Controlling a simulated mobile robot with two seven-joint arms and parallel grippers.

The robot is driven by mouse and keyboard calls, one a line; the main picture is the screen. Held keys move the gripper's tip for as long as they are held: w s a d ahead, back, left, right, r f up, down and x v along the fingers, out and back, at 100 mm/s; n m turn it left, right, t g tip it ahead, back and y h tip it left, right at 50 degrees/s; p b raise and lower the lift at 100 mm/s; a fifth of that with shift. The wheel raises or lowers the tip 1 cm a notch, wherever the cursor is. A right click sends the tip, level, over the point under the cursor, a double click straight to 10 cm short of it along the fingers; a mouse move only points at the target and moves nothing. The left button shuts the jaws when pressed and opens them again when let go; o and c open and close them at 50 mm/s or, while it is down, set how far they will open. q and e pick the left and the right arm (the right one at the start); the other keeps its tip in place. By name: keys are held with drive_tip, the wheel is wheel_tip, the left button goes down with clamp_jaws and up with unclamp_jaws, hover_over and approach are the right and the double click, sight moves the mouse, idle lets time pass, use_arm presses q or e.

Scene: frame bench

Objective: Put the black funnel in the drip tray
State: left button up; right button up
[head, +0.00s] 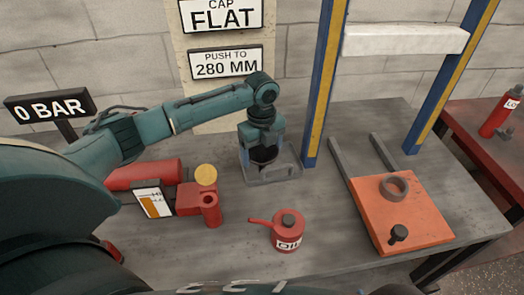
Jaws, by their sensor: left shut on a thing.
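My left gripper (262,146) points down at the middle back of the bench, shut on the black funnel (264,155). The funnel is a dark shape mostly hidden between and behind the fingers. The drip tray (286,174) is a shallow grey tray on the bench directly below the gripper. The funnel shows over the tray's inside; I cannot tell whether it touches the tray floor. My right gripper is not in view.
A red oil can (287,235) stands in front of the tray. A red pump with a gauge sign (155,202) is at left. A blue-yellow frame post (325,85) rises right of the tray. An orange plate (425,220) with a ring (394,187) lies at right.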

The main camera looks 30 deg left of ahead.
use_arm(q)
drive_tip(key=shift+f, duration=0.45)
drive_tip(key=o, duration=1.1)
drive_tip(key=shift+c, duration=0.2)
drive_tip(key=shift+r, duration=0.3)
wheel_tip(320, 180, up, 12)
drive_tip(key=shift+r+p, duration=0.2)
drive_tip(key=shift+p, duration=0.15)
drive_tip(key=shift+d+f, duration=0.1)
